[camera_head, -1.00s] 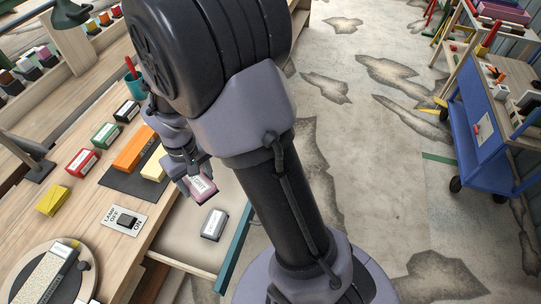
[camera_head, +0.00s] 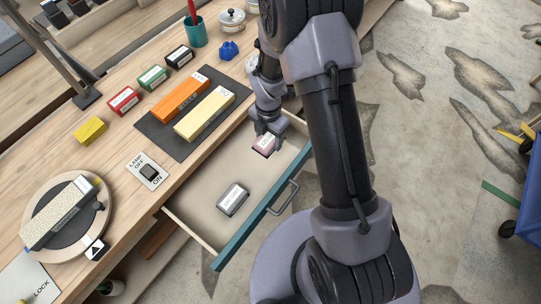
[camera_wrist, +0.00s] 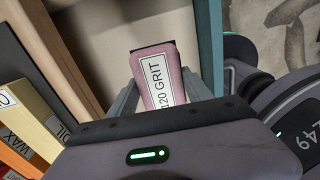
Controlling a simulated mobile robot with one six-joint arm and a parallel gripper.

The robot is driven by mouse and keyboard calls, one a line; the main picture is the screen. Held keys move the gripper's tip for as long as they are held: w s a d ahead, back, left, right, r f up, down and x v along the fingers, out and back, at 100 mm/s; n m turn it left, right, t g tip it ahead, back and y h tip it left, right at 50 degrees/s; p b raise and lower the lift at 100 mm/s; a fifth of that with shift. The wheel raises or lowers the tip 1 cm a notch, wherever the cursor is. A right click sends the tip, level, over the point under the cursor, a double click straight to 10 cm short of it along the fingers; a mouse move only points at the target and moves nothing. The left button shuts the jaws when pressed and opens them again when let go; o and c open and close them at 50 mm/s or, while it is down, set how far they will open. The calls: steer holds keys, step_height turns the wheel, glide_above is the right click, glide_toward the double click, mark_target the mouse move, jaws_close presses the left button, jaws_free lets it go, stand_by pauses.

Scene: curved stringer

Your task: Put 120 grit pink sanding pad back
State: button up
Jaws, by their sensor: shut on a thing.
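The pink sanding pad (camera_head: 264,146) is in my gripper (camera_head: 268,138), over the far end of the open drawer (camera_head: 203,183). In the wrist view the pink pad (camera_wrist: 153,80) shows a white label reading "120 GRIT" and sits between the two fingers of my gripper (camera_wrist: 160,95). My gripper is shut on it. I cannot tell whether the pad touches the drawer floor. A grey pad with a white label (camera_head: 233,199) lies in the near part of the drawer.
The drawer's teal front (camera_head: 240,244) has a metal handle (camera_head: 283,198). On the bench are an orange block (camera_head: 179,96), a yellow block (camera_head: 204,117) on a dark mat, small coloured pads, a lamp switch (camera_head: 149,172) and a round turntable (camera_head: 95,190). The drawer's middle is clear.

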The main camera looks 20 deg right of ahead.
step_height(320, 180, down, 10)
steer(key=b, duration=0.4)
steer(key=shift+d, duration=0.1)
steer(key=shift+f, duration=0.1)
steer(key=shift+f, duration=0.15)
steer(key=o, duration=1.3)
